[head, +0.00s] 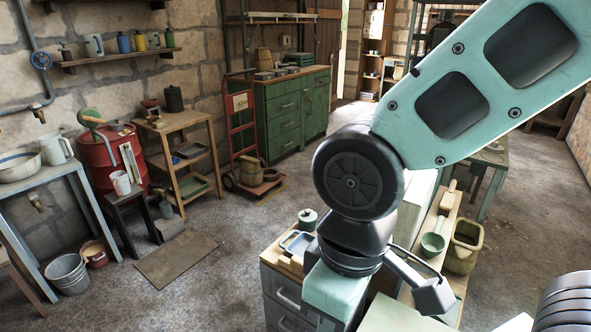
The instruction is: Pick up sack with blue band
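I cannot make out a sack with a blue band anywhere in the head view. My teal arm comes in from the top right, bends at a dark round joint and points down at the bottom centre. It hides part of the workbench (283,258) behind it. The fingers of my gripper do not show, so I cannot tell whether it is open or holds anything. A pale block-like thing (414,205) stands partly hidden behind the arm; I cannot tell what it is.
A green cabinet (284,117), red hand truck (243,135), wooden shelf stand (186,158) and red drum (108,158) stand along the left wall. A blue-grey table (45,178) is at far left. An olive bin (463,247) is right of the arm. The middle floor (235,225) is clear.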

